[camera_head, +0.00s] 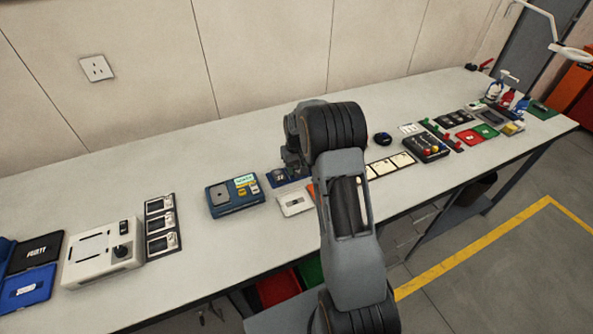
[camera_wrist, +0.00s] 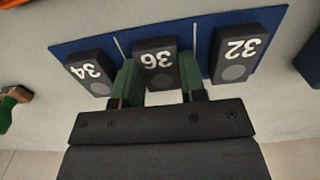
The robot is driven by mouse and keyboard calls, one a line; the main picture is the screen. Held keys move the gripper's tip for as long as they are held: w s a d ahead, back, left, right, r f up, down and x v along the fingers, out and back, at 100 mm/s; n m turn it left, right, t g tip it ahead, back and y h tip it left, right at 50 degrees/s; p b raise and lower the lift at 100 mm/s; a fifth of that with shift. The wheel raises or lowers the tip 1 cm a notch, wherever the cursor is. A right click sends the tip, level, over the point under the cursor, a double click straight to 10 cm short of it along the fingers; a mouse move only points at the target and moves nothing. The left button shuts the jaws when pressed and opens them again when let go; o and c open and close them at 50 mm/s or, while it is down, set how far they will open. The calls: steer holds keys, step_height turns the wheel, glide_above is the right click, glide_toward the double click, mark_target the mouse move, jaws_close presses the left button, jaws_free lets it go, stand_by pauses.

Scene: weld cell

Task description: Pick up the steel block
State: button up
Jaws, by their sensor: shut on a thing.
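Three dark blocks with white numbers sit in a row on a blue mat (camera_wrist: 205,22) in the wrist view. They are the block marked 34 (camera_wrist: 90,74), the block marked 36 (camera_wrist: 155,60) in the middle, and the block marked 32 (camera_wrist: 236,56). Each has a grey round spot. My gripper (camera_wrist: 158,68) has its green fingers on either side of the block marked 36 and is shut on it. I cannot tell whether this block is clear of the mat. In the head view my arm hides the gripper and part of the blue mat (camera_head: 278,184).
On the bench (camera_head: 200,262), a blue device (camera_head: 234,196) stands left of the mat and a white plate (camera_head: 294,202) lies in front. White-faced cards (camera_head: 390,165) and a black button box (camera_head: 426,148) lie to the right. The wall runs behind.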

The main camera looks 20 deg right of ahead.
steer(key=c, duration=0.3)
steer(key=shift+c, duration=0.3)
steer(key=shift+r, duration=0.15)
